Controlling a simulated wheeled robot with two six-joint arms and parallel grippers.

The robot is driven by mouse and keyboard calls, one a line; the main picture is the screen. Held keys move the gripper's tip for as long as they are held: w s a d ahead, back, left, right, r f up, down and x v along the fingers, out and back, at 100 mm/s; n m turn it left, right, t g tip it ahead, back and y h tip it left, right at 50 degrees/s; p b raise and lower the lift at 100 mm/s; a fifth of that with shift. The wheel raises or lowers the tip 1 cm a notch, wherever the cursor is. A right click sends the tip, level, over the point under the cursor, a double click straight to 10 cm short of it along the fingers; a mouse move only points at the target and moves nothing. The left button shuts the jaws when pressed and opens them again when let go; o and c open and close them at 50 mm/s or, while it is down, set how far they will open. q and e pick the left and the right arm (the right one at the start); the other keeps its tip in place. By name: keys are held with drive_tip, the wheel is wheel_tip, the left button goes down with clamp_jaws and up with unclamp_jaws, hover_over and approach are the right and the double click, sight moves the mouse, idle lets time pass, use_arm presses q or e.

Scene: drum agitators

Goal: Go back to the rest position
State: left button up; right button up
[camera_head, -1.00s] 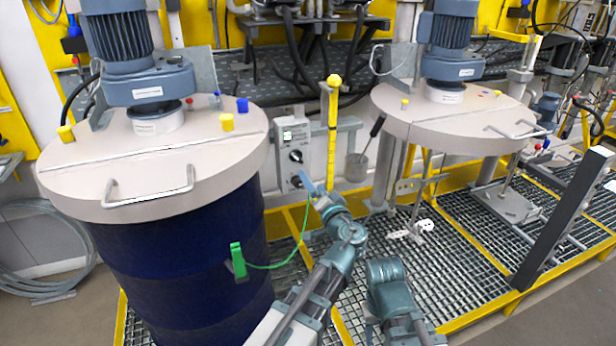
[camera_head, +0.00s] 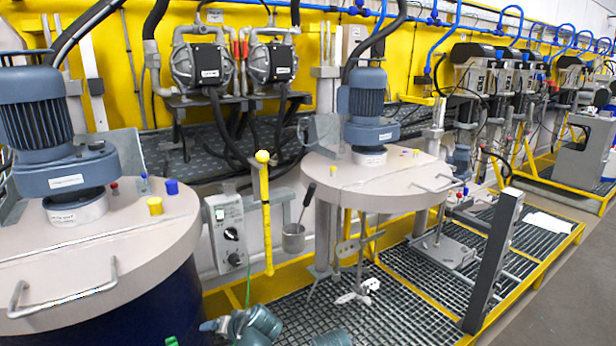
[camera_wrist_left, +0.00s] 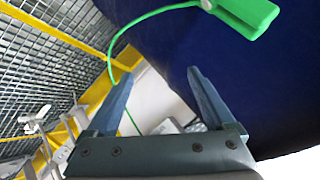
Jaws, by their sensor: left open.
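My left gripper (camera_head: 210,325) is at the bottom edge of the head view, beside the dark blue drum (camera_head: 165,310). In the left wrist view my left gripper (camera_wrist_left: 156,74) has its two fingers apart with nothing between the tips. A green clamp (camera_wrist_left: 243,14) with a green cable sits against the drum (camera_wrist_left: 165,35), beyond the fingers. Only the top of the clamp (camera_head: 171,341) shows in the head view. A teal arm part (camera_head: 333,339) of mine shows at the bottom. My right gripper is not in view.
A lidded agitator with a blue motor (camera_head: 366,105) stands over the grating (camera_head: 400,290). A yellow-capped post (camera_head: 264,210) and a grey control box (camera_head: 228,232) stand between the two lids. A dark upright column (camera_head: 493,260) is at the right; grey floor (camera_head: 570,300) lies beyond.

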use_arm(q)
drive_tip(key=s+d+f+g+h, duration=0.5)
drive_tip(key=s+d+f+h, duration=0.15)
drive_tip(key=s, duration=0.35)
drive_tip(key=s+d+r+m+g+p, duration=0.1)
drive_tip(key=s+d+r+m+p, duration=0.3)
drive_tip(key=d, duration=0.7)
wheel_tip(320, 180, up, 2)
drive_tip(key=s+p, duration=0.2)
drive_tip(key=p, duration=0.1)
